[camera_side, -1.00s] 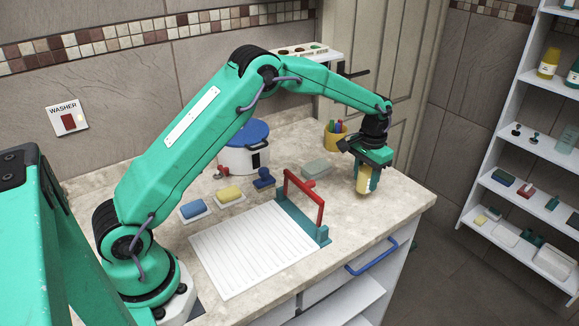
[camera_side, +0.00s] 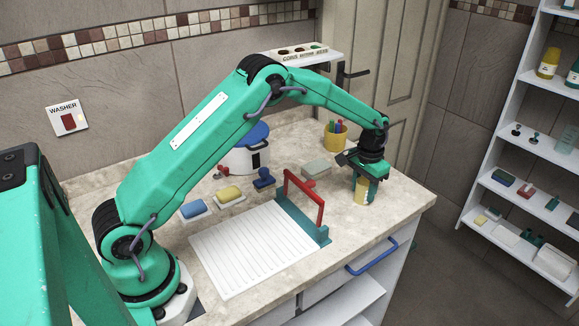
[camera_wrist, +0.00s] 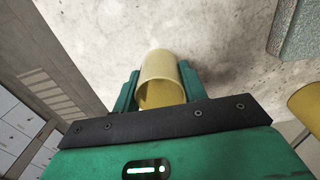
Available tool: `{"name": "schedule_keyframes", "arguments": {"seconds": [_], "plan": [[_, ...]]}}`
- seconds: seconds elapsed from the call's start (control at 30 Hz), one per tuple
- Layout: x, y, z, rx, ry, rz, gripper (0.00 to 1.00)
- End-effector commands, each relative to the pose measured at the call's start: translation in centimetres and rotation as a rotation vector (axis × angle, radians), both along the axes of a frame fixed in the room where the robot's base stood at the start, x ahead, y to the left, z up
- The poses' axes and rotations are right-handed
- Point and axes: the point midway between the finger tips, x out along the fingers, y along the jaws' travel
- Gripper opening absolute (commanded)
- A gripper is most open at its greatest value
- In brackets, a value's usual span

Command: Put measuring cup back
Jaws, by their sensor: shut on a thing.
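The measuring cup (camera_side: 362,190) is a small pale yellow cylinder at the right end of the counter. In the wrist view the cup (camera_wrist: 160,75) shows its open rim and a yellow inside, with a green finger on each side of it. My gripper (camera_side: 366,188) is shut on the cup and points down, low over the counter. I cannot tell whether the cup's bottom touches the counter. The wrist view also shows my gripper (camera_wrist: 160,90), whose body hides the near part of the cup.
A yellow pot of pens (camera_side: 335,136) and a grey-green block (camera_side: 316,168) stand behind the gripper. The counter's front right edge is close, with a blue handle (camera_side: 372,258) below.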

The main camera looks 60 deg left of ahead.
Motion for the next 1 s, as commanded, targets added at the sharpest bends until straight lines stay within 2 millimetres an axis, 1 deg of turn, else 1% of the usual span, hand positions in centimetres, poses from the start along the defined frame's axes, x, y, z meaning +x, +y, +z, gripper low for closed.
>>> {"name": "schedule_keyframes", "arguments": {"seconds": [0.1,0.13,0.2,0.23,0.53,0.67,0.87,1.0], "plan": [[0.0,0.0,-0.3,0.000,0.000,0.000,0.20],[0.0,0.0,-0.3,0.000,0.000,0.000,0.46],[0.0,0.0,-0.2,0.000,0.000,0.000,0.60],[0.0,0.0,-0.2,0.000,0.000,0.000,0.64],[0.0,0.0,-0.2,0.000,0.000,0.000,0.64],[0.0,0.0,0.1,0.000,0.000,0.000,0.64],[0.1,0.0,1.8,0.000,-0.003,0.000,0.64],[0.1,0.0,3.8,0.000,-0.004,0.000,0.64]]}}
